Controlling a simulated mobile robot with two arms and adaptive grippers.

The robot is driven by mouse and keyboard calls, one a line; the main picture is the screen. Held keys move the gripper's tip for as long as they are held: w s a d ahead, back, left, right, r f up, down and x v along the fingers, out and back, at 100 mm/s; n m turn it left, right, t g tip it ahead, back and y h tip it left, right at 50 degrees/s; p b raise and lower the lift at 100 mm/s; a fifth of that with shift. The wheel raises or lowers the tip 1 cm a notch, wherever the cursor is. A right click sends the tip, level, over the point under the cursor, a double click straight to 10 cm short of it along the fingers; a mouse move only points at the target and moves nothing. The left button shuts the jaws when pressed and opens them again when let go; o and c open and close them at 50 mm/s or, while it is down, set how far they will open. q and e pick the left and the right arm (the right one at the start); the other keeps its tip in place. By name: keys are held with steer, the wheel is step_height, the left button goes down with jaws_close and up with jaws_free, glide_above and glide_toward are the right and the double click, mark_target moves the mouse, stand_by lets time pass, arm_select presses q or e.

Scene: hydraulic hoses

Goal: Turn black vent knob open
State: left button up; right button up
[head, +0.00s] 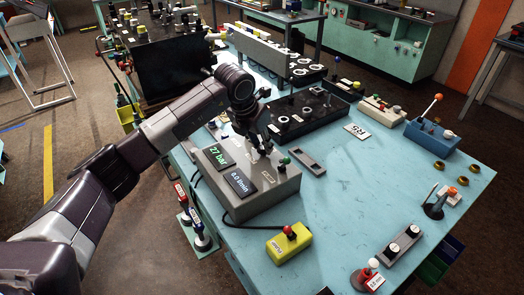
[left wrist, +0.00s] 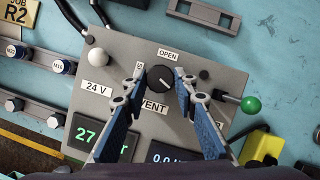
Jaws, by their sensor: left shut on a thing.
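The black vent knob (left wrist: 160,78) sits on the sloped grey control box (head: 262,203), between an OPEN label (left wrist: 168,54) above and a VENT label below. A label to its left is mostly covered by a finger. My left gripper (left wrist: 159,74) points down at the box, its two blue-padded fingers shut on the knob from both sides. In the head view my left gripper (head: 262,148) is over the back of the box and the knob is hidden. My right gripper is not in view.
The box carries a 27 bar display (head: 217,156), a flow display (head: 240,182) reading 0.0, a green ball lever (left wrist: 250,104) right of the gripper and a white ball (left wrist: 97,57) at left. A yellow button box (head: 289,245) stands in front. The table's right middle is clear.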

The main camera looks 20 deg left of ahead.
arm_select(q)
steer(key=m+b, duration=0.1)
steer(key=m+h, duration=0.1)
steer(key=shift+w+a+f+m+b, duration=0.1)
steer(key=shift+a+m+b, duration=0.1)
steer(key=shift+m+b, duration=0.2)
steer(key=m+g+h+b, duration=0.1)
steer(key=m, duration=0.1)
steer(key=shift+m, duration=0.4)
steer(key=m, duration=0.1)
steer(key=m+g, duration=0.1)
steer(key=m, duration=0.1)
steer(key=shift+w+r+h, duration=0.15)
steer(key=shift+r+h, duration=0.05)
steer(key=shift+h, duration=0.1)
steer(key=shift+w+a+m+g+h, duration=0.15)
steer(key=shift+m+g, duration=0.25)
steer(key=shift+m, duration=0.65)
steer(key=shift+s+d+m+g+h, duration=0.15)
steer(key=shift+m+g, duration=0.25)
steer(key=shift+m, duration=0.65)
steer(key=shift+w+a, duration=0.1)
steer(key=o, duration=1.2)
steer(key=shift+c, duration=0.2)
steer(key=v, duration=1.2)
